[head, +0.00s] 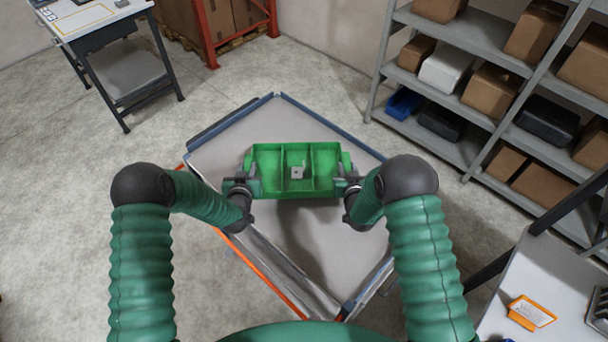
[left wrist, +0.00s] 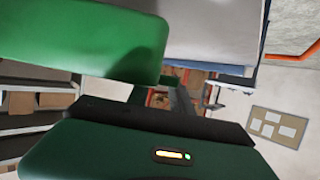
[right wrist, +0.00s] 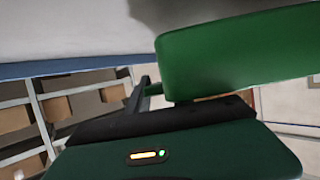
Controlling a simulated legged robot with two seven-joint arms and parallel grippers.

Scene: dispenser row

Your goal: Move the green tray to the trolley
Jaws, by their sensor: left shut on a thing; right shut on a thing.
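The tray is held level over the trolley (head: 228,148), a grey-topped cart with blue edging. A shadow lies on the trolley top below the tray, so it seems held above the surface. The tray's green side also shows in the left wrist view (left wrist: 90,40) and the right wrist view (right wrist: 235,50).
Grey shelving (head: 470,100) with boxes and bins stands at the right. A white worktable (head: 545,285) with an orange-edged item (head: 531,312) is at the lower right. Another table (head: 95,18) is at the upper left. The floor on the left is clear.

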